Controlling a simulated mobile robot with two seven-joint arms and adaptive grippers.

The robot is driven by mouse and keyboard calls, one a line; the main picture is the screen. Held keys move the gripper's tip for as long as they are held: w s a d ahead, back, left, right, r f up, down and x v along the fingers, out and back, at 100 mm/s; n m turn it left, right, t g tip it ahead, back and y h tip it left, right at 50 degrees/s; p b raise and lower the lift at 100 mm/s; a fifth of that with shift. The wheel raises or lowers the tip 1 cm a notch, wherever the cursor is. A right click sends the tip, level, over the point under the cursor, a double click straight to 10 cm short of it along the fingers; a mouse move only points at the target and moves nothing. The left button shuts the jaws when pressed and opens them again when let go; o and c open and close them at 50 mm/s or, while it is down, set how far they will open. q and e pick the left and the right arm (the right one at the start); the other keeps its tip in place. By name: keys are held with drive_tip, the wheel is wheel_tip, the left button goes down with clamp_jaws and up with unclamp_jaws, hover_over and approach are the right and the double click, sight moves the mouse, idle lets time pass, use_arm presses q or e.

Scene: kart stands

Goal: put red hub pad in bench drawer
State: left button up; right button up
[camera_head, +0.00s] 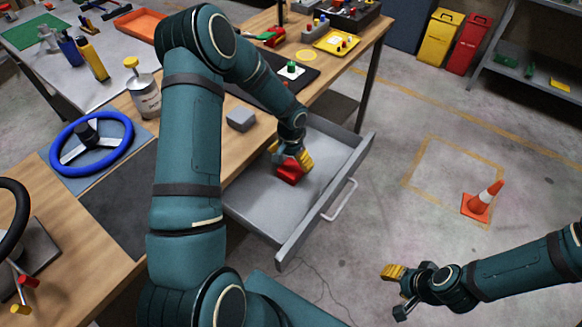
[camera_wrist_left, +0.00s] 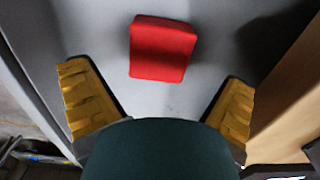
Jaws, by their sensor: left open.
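The red hub pad (camera_head: 288,176) is inside the open grey bench drawer (camera_head: 262,205), below my left gripper (camera_head: 291,160). In the left wrist view the pad (camera_wrist_left: 162,48) lies on the grey drawer floor, just ahead of the fingers. My left gripper is open, its yellow-padded fingers spread wide on either side with clear gaps to the pad. The gripper partly hides the pad in the head view. My right gripper (camera_head: 394,292) hangs empty over the floor at lower right, its fingers apart.
The drawer's front wall and handle (camera_head: 340,200) stick out past the wooden bench. A grey block (camera_head: 241,119) sits on the bench near the drawer. A blue steering wheel (camera_head: 91,143) and a can (camera_head: 145,96) stand further left.

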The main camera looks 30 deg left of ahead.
sight(291, 168)
use_arm(q)
wheel_tip(291, 168, up, 6)
drive_tip(key=shift+f+p, duration=0.1)
drive_tip(key=shift+p, duration=0.2)
idle(0.4)
